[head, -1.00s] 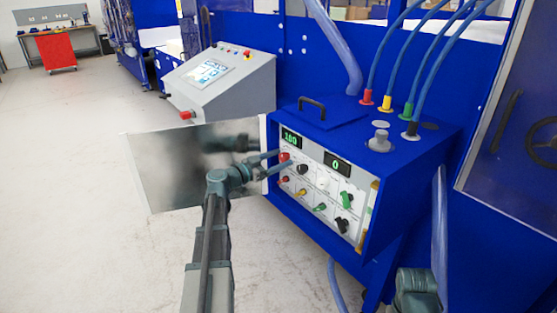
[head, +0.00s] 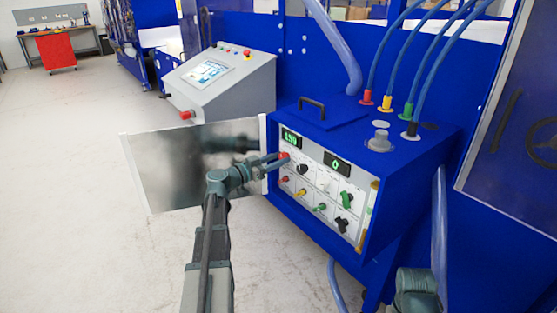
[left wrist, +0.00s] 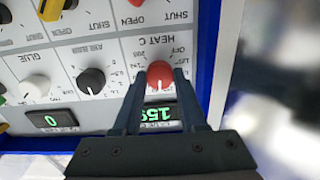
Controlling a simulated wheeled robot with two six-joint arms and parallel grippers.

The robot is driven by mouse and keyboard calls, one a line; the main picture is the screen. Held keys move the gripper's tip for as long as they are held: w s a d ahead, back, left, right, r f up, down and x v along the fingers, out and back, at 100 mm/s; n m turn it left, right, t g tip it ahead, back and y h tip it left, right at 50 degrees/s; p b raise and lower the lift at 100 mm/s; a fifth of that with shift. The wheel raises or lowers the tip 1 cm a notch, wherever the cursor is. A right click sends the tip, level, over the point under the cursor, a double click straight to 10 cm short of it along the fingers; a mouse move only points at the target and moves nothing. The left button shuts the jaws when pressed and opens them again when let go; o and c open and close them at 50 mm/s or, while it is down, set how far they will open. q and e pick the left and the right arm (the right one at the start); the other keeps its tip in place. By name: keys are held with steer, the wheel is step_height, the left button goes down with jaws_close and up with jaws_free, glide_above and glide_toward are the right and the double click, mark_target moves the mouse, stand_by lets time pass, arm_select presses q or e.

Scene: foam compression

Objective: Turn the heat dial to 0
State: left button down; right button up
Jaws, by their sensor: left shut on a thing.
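The red heat dial (left wrist: 159,75) is on the white control panel, under an upside-down "HEAT C" label in the left wrist view. It also shows at the panel's upper left in the head view (head: 284,155). My left gripper (left wrist: 157,78) is shut on the dial, one finger at each side. The green heat display (left wrist: 158,112) lies between the fingers, partly covered; it also shows in the head view (head: 291,139), lit with a three-digit number that is hard to read. My right gripper is not visible; only part of my right arm shows at the lower right.
A black knob (left wrist: 91,81) and a white knob (left wrist: 35,88) sit beside the heat dial, with several coloured knobs in the other row. A second display (head: 337,163) reads 0. An open metal door (head: 160,170) stands left of the blue box, behind my left arm.

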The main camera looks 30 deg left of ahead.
arm_select(q)
steer(key=n, duration=1.3)
steer(key=shift+a+f+n, duration=0.1)
steer(key=shift+n, duration=0.2)
steer(key=n, duration=0.4)
steer(key=shift+n, duration=0.3)
steer(key=n, duration=1)
steer(key=shift+f, duration=0.1)
steer(key=shift+c, duration=2.2)
jaws_free()
